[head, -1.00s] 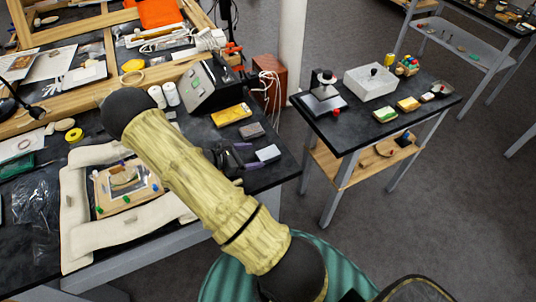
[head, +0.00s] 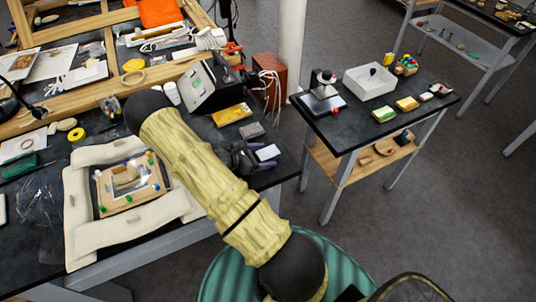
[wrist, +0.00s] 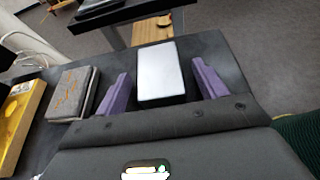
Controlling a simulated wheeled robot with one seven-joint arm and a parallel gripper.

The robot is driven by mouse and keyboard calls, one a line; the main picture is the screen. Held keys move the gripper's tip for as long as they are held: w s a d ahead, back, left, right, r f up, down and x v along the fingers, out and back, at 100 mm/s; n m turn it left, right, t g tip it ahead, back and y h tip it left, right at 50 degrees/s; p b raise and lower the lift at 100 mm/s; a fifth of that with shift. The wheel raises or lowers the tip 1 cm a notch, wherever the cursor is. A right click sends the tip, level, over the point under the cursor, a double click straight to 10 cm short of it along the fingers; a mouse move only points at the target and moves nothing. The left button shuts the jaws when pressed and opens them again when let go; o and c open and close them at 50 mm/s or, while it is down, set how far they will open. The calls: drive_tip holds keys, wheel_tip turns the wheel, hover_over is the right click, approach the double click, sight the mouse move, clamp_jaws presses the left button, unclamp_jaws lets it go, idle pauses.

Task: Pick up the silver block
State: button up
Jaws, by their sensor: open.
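The silver block (wrist: 160,74) lies flat on the black table near its corner. In the wrist view it sits between the two purple fingers of my gripper (wrist: 161,84), with a gap on each side. My gripper is open and the fingers do not touch the block. In the head view the block (head: 268,153) shows as a pale slab just right of my gripper (head: 252,158), which partly covers it.
A grey block with orange marks (wrist: 70,88) lies left of my gripper, with a yellow block (wrist: 20,112) beyond it. The table's edge is close to the silver block. A second table (head: 350,125) stands to the right across a floor gap.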

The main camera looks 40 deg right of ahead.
sight(263, 154)
drive_tip(key=c, duration=1.3)
drive_tip(key=shift+o, duration=0.2)
wheel_tip(263, 154, up, 10)
drive_tip(key=shift+r+b, duration=0.1)
drive_tip(key=shift+b, duration=0.65)
